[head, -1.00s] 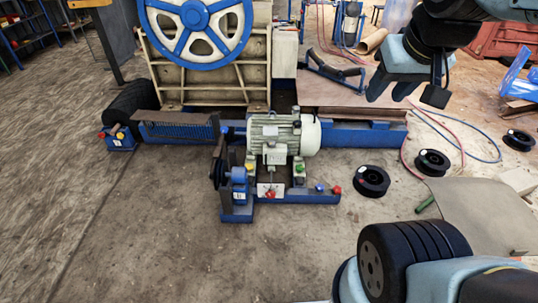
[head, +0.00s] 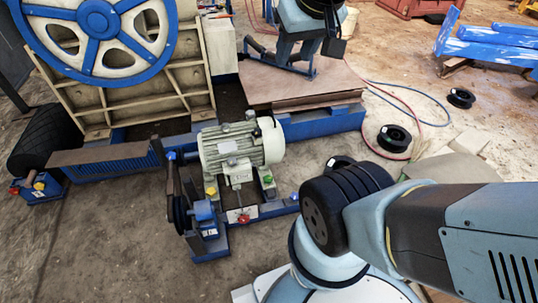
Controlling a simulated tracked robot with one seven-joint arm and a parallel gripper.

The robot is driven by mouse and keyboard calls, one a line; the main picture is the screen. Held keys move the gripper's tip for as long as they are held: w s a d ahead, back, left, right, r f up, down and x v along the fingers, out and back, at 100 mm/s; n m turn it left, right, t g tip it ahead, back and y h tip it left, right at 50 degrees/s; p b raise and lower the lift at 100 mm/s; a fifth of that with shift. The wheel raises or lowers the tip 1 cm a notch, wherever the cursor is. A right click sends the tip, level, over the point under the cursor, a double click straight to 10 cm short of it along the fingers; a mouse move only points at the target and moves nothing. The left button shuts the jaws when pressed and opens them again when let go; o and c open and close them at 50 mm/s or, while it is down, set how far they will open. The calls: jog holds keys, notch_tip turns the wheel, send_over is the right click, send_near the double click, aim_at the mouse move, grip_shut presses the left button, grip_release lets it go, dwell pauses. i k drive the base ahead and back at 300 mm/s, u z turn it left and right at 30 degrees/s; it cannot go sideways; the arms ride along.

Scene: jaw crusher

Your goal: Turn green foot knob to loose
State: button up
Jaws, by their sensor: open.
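The grey electric motor (head: 240,145) stands on its blue base in the head view. A small green knob (head: 267,179) sits at the motor's right foot. A yellowish knob (head: 211,190) sits at its left foot. How the green knob is turned is too small to tell. My gripper (head: 306,50) is at the top of the view, up and to the right of the motor. It is open with nothing seen in it, and apart from the knob.
A red knob (head: 243,218) sits on the front of the blue base. The large blue flywheel (head: 98,25) stands at the left. My arm fills the lower right. Black reels (head: 394,138) and hoses lie on the floor at the right. Floor at the lower left is clear.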

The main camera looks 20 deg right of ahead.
aim_at(268, 179)
jog(key=z, duration=0.15)
jog(key=i, duration=0.55)
jog(key=z, duration=0.5)
jog(key=k, duration=0.8)
jog(key=z, duration=0.25)
jog(key=i, duration=0.8)
jog(key=u, duration=0.15)
